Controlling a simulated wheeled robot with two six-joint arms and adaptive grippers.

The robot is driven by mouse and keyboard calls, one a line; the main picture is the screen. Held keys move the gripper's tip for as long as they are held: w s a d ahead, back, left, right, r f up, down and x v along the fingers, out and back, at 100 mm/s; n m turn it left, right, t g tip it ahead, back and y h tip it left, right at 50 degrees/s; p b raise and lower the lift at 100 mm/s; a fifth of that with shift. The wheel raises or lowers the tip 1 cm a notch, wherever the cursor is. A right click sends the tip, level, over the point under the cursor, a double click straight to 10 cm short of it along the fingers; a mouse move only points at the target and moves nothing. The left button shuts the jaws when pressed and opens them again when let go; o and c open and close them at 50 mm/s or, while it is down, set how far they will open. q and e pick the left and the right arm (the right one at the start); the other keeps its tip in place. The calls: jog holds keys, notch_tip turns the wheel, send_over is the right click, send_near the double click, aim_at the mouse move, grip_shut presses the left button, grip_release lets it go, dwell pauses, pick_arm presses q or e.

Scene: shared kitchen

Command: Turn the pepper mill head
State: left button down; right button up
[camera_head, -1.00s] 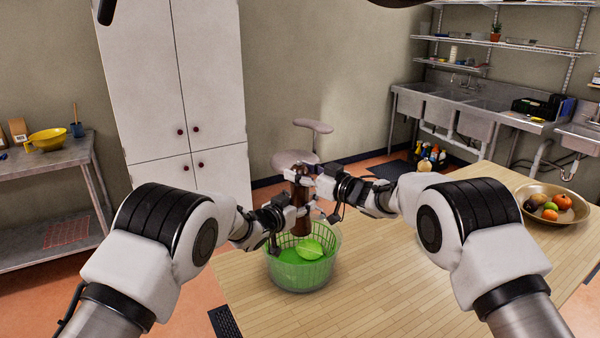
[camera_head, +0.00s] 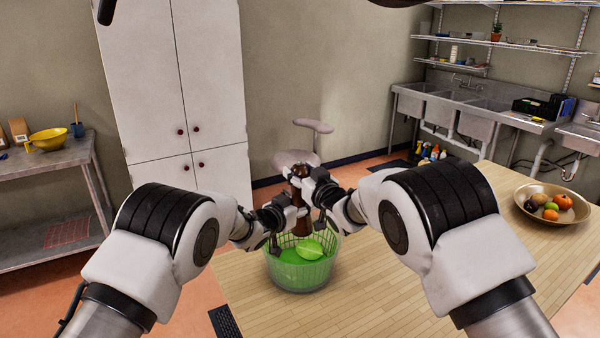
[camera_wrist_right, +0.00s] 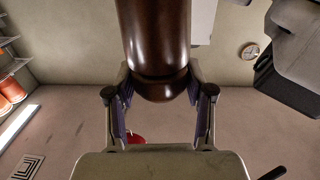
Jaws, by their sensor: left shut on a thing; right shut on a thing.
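The dark brown pepper mill (camera_head: 302,226) is held upright above a clear bowl with a green basket (camera_head: 300,275). My left gripper (camera_head: 299,212) is the lower one and is shut on the mill's body. My right gripper (camera_head: 302,178) is the upper one and is shut on the mill's head, reaching in from the front right. In the right wrist view the glossy brown mill (camera_wrist_right: 157,40) stands between the two fingers of my right gripper (camera_wrist_right: 158,78). The grippers hide much of the mill in the head view.
A bright green piece (camera_head: 311,249) lies in the basket. The wooden table (camera_head: 380,285) is clear to the right of the bowl. A fruit bowl (camera_head: 530,210) stands at the far right. A pale stool (camera_head: 298,157) stands behind the table.

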jog(key=o, duration=1.2)
jog(key=v, duration=1.2)
jog(key=shift+a, duration=0.1)
